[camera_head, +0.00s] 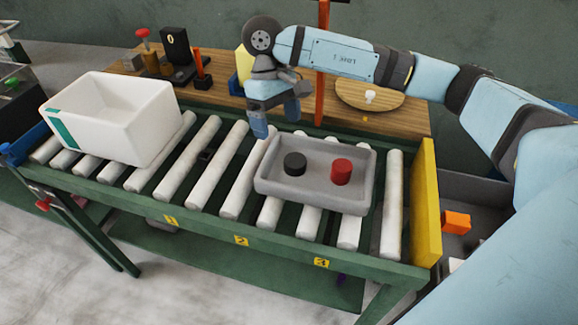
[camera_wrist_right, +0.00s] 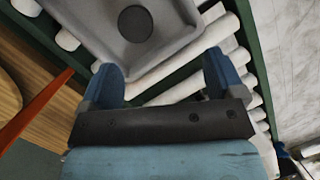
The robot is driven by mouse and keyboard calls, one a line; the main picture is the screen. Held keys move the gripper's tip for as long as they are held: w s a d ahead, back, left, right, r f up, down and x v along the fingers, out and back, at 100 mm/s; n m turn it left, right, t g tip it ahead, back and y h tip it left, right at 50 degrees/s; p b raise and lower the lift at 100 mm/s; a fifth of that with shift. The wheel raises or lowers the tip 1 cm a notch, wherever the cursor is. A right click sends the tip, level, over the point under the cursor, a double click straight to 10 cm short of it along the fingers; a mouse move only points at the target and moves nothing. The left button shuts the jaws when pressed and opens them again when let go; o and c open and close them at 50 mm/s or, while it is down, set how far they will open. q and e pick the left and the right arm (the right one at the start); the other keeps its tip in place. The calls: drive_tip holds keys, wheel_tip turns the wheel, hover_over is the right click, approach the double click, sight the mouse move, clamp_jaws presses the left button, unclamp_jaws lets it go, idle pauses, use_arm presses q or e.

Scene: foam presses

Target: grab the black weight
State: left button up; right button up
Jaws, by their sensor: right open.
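The black weight (camera_head: 294,164) is a short dark cylinder standing in a grey tray (camera_head: 315,203) on the roller conveyor. In the right wrist view the black weight (camera_wrist_right: 135,24) shows as a dark disc in the tray (camera_wrist_right: 178,17), beyond the fingertips. A red cylinder (camera_head: 341,172) stands to its right in the same tray. My right gripper (camera_head: 276,128) is open and empty, above the rollers just behind and left of the tray. Its two blue fingers (camera_wrist_right: 163,72) are apart in the right wrist view. My left gripper is out of view.
A white bin (camera_head: 128,140) with a green stripe stands on the left rollers. A yellow end plate (camera_head: 425,200) closes the conveyor's right end. An orange post (camera_head: 322,70) rises behind it, by a wooden bench (camera_head: 400,117). Rollers between bin and tray are clear.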

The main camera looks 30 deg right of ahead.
drive_tip(key=d+h, duration=0.1)
drive_tip(key=d, duration=0.1)
hover_over(295, 160)
drive_tip(key=w, duration=0.1)
drive_tip(key=shift+n, duration=0.3)
wheel_tip(295, 160, down, 6)
drive_tip(key=shift+w+f, duration=0.1)
drive_tip(key=shift+t, duration=0.3)
drive_tip(key=shift+x, duration=3.05)
drive_tip(key=shift+w+a, duration=0.1)
drive_tip(key=shift+w, duration=0.1)
drive_tip(key=c, duration=1.4)
